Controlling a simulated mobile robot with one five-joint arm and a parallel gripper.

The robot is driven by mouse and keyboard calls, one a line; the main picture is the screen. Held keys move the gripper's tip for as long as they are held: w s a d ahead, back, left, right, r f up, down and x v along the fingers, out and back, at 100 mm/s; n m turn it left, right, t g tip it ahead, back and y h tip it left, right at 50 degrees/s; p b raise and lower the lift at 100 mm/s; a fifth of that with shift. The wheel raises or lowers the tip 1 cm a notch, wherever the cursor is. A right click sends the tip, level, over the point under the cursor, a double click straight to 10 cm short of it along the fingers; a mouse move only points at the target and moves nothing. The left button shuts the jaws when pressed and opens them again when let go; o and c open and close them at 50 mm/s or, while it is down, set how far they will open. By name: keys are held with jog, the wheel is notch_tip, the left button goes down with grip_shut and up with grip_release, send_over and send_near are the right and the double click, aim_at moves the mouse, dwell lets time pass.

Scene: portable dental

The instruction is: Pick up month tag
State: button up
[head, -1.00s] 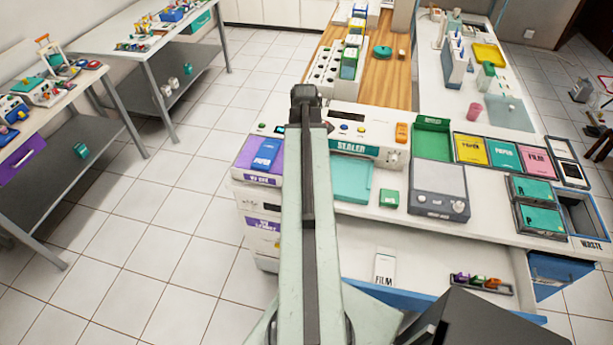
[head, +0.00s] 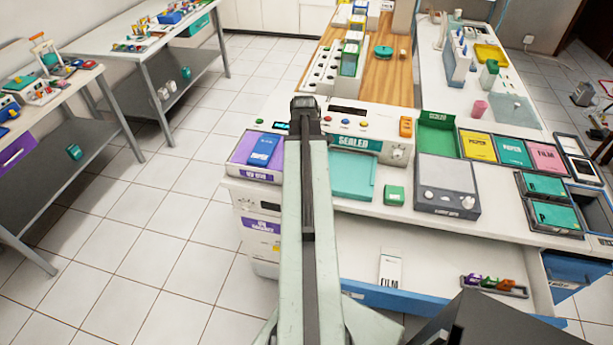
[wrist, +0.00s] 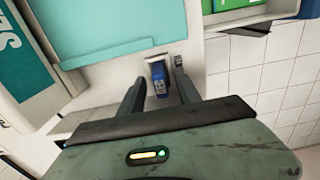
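No item in view carries a readable month label, so I cannot say for sure which is the month tag. In the wrist view a small blue piece with a grey-white top (wrist: 160,79) lies between the fingertips of my gripper (wrist: 160,72). Its markings are too small to read. My gripper is open, with a finger on each side of the piece and narrow gaps visible. In the head view my own arm hides the gripper and this piece.
The sealer (head: 352,143) and its teal pad (head: 352,178) stand beside my arm. A green block (head: 395,195) and grey scale (head: 447,187) are to the right. Below, an open drawer (head: 430,262) holds a film box (head: 391,268) and a small tray of coloured pieces (head: 494,287).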

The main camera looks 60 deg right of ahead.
jog(key=shift+r, duration=0.1)
grip_shut()
jog(key=shift+r, duration=0.1)
